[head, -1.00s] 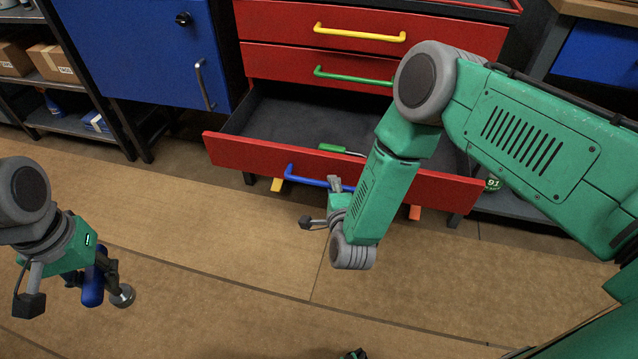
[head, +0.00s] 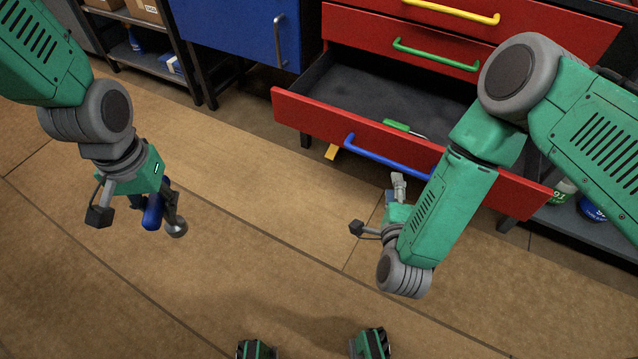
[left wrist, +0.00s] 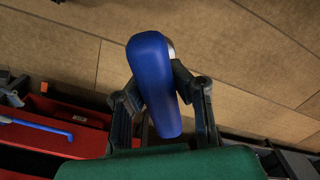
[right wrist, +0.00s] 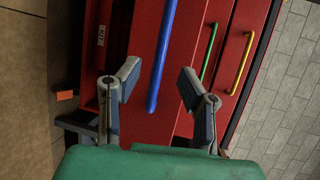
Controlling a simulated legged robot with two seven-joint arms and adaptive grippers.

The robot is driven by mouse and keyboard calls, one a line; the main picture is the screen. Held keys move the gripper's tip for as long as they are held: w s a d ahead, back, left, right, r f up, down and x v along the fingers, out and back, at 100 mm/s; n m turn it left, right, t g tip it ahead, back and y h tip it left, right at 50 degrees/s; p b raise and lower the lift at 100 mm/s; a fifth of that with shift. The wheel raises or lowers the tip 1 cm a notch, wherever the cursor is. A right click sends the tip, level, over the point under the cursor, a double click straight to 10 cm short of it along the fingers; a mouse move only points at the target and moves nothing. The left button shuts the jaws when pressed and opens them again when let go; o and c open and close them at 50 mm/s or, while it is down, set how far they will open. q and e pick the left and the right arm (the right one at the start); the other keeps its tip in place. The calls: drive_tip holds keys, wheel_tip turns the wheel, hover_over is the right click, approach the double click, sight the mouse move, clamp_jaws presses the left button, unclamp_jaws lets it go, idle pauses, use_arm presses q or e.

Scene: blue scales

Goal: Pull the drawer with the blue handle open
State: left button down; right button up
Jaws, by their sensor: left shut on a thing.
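The red drawer with the blue handle (head: 390,155) is pulled well out, and its dark inside (head: 390,95) shows. The blue handle is a bar on its front; it also shows in the right wrist view (right wrist: 163,50). My right gripper (head: 398,188) is just in front of the handle, apart from it. In the right wrist view its two fingers (right wrist: 157,88) are spread with nothing between them. My left gripper (head: 165,205), far left of the drawer, is shut on a blue tool (left wrist: 152,80) with a grey metal end.
Shut red drawers with a green handle (head: 435,55) and a yellow handle (head: 450,12) are above. A green-handled tool (head: 397,125) lies in the open drawer. A blue cabinet (head: 240,30) stands to the left.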

drive_tip(key=shift+v, duration=1.45)
